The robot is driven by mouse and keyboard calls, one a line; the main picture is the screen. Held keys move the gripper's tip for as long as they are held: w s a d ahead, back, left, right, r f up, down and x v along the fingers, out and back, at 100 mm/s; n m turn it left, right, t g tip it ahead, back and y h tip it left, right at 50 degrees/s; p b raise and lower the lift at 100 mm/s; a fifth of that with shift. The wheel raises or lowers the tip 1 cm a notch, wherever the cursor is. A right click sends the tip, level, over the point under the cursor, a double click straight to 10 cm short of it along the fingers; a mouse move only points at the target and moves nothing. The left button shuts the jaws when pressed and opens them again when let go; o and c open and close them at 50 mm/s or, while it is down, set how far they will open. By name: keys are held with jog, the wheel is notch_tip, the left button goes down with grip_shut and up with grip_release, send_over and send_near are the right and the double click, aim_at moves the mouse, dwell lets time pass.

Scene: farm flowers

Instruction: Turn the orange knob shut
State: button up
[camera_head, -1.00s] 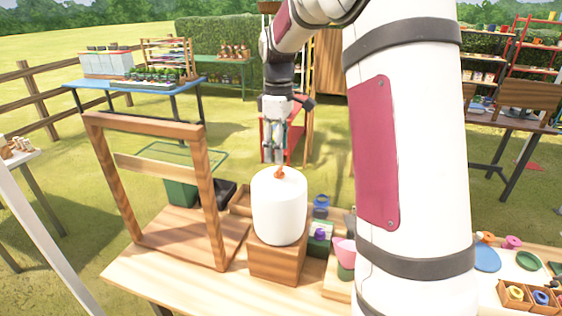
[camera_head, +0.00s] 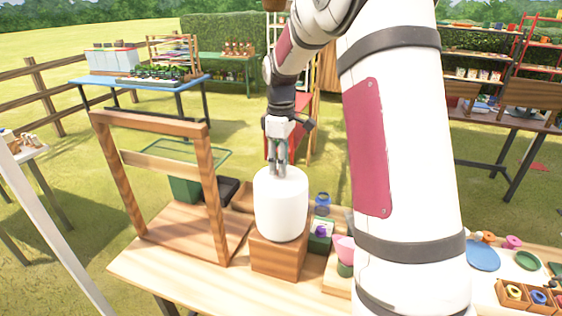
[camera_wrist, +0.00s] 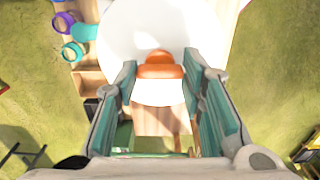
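The orange knob (camera_wrist: 160,67) lies between the fingertips of my gripper (camera_wrist: 161,72) in the wrist view. It is on top of a white rounded cylinder (camera_head: 281,212), which also fills the upper middle of the wrist view (camera_wrist: 122,35). My gripper (camera_head: 278,170) points down at the top of the cylinder in the head view and hides the knob there. The fingers are apart, one on each side of the knob, with narrow gaps showing. I cannot tell how far the fingertips reach down beside it.
The cylinder stands on a wooden block (camera_head: 277,258) on the table (camera_head: 190,277). A wooden frame (camera_head: 212,195) rises to its left. A pink cup (camera_head: 344,248) and small pots are on its right. A blue table (camera_head: 140,82) stands farther back.

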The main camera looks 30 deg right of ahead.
jog(key=shift+m, duration=0.3)
jog(key=m, duration=0.3)
jog(key=shift+w+m+b, duration=0.1)
jog(key=shift+m+b, duration=0.3)
jog(key=m, duration=0.4)
jog(key=shift+b, duration=0.35)
jog(key=m, duration=0.5)
jog(key=shift+b, duration=0.4)
jog(key=shift+m, duration=2.2)
jog(key=o, duration=1.1)
jog(key=shift+o, duration=0.2)
jog(key=shift+r, duration=0.15)
